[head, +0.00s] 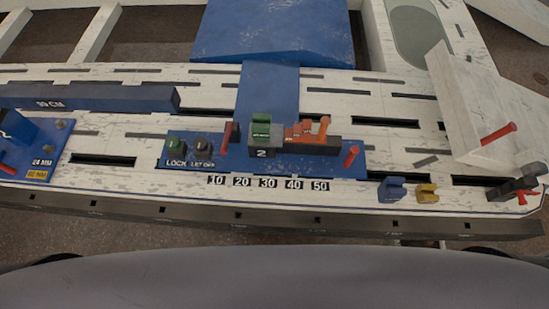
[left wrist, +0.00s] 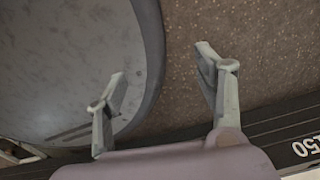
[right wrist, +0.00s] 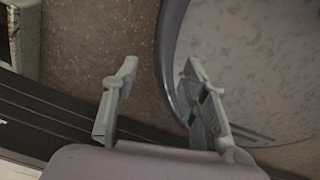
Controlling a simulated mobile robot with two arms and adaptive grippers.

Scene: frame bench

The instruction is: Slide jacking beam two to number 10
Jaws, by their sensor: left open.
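The number row shows 10 (head: 216,180), 20, 30 (head: 267,183), 40 and 50. The 2 mark stands about above 30. My left gripper (left wrist: 170,75) is open and empty over the floor in the left wrist view. My right gripper (right wrist: 158,80) is also open and empty in its wrist view. Neither gripper shows in the head view.
Green LOCK (head: 174,147) and dark LET OFF (head: 201,148) knobs stand left of the beam. Red pegs stand at its left (head: 227,137) and right (head: 351,156). A long dark-blue bar (head: 90,97) lies at left. Blue (head: 391,189) and yellow (head: 427,193) blocks stand at right.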

